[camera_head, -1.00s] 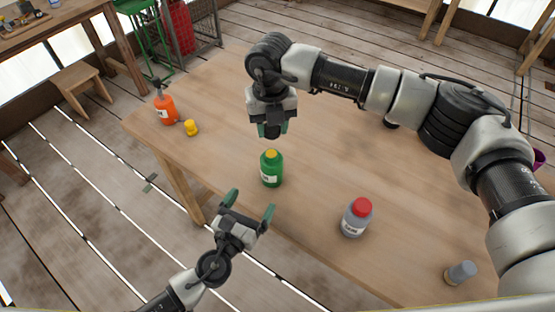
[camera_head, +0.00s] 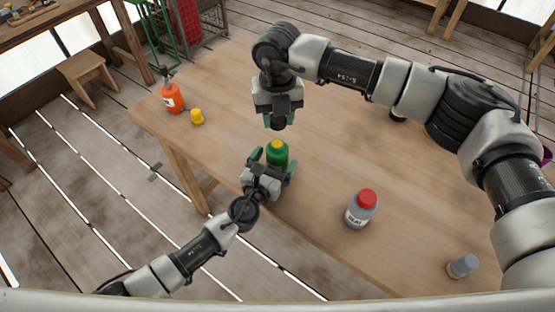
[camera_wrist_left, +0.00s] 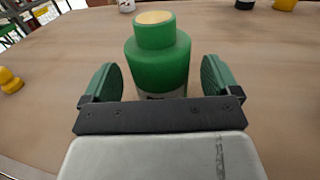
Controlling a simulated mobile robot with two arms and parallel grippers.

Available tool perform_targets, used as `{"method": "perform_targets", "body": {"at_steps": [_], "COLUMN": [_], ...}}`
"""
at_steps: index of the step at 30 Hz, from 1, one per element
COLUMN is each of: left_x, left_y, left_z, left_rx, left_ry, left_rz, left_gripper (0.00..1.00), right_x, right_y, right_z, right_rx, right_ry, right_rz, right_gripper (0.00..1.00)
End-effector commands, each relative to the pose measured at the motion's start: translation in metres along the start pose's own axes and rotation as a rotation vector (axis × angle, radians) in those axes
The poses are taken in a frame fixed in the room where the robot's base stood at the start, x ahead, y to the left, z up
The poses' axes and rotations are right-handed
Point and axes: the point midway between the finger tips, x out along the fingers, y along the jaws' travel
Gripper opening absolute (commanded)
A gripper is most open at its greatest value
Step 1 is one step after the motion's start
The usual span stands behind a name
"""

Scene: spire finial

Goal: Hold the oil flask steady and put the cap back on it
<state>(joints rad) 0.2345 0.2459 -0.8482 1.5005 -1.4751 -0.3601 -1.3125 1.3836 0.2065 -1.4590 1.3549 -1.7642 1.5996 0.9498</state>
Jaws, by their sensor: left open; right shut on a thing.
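The green flask (camera_head: 278,153) stands upright on the table near its front edge. Its top is pale yellow and shows no cap; the flask also fills the middle of the left wrist view (camera_wrist_left: 158,58). My left gripper (camera_head: 274,163) is open, with its green fingers on either side of the flask's body. In the left wrist view, gaps show between both fingers and the flask. My right gripper (camera_head: 278,121) is above and just behind the flask, pointing down. It is shut on a small dark piece, apparently the cap, mostly hidden between the fingers.
An orange bottle (camera_head: 173,98) and a small yellow piece (camera_head: 197,117) stand at the left end of the table. A grey bottle with a red cap (camera_head: 361,210) stands to the right. A small grey-topped bottle (camera_head: 463,266) is near the front right. The table between them is clear.

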Motion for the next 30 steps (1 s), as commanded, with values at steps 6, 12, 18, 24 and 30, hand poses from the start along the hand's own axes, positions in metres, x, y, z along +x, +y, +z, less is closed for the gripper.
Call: {"method": "perform_targets", "body": {"at_steps": [6,12,18,24,30], "left_x": [0.0125,0.0129,0.0128,0.0127,0.0126], "left_y": [-0.0003,-0.0003,-0.0004,-0.0003,-0.0002], "left_z": [0.0002,0.0,0.0001,0.0001,0.0001], "left_rx": [0.0,0.0,-0.001,0.0,0.0], "left_ry": [0.0,0.001,0.0,0.0,0.0], "left_rz": [0.0,0.0,0.0,0.0,0.0], "left_gripper": [0.91,0.91,0.71,0.4,0.18], "right_x": [-0.0001,-0.0001,-0.0001,-0.0001,0.0002], "right_y": [0.0001,0.0001,0.0001,0.0001,0.0001], "right_z": [0.0,0.0,0.0,0.0,0.0], "right_rx": [0.0,0.0,0.0,0.0,0.0], "right_ry": [0.0,0.0,0.0,0.0,0.0], "right_rz": [0.0,0.0,0.0,0.0,0.0], "right_gripper": [0.18,0.18,0.18,0.18,0.18]}}
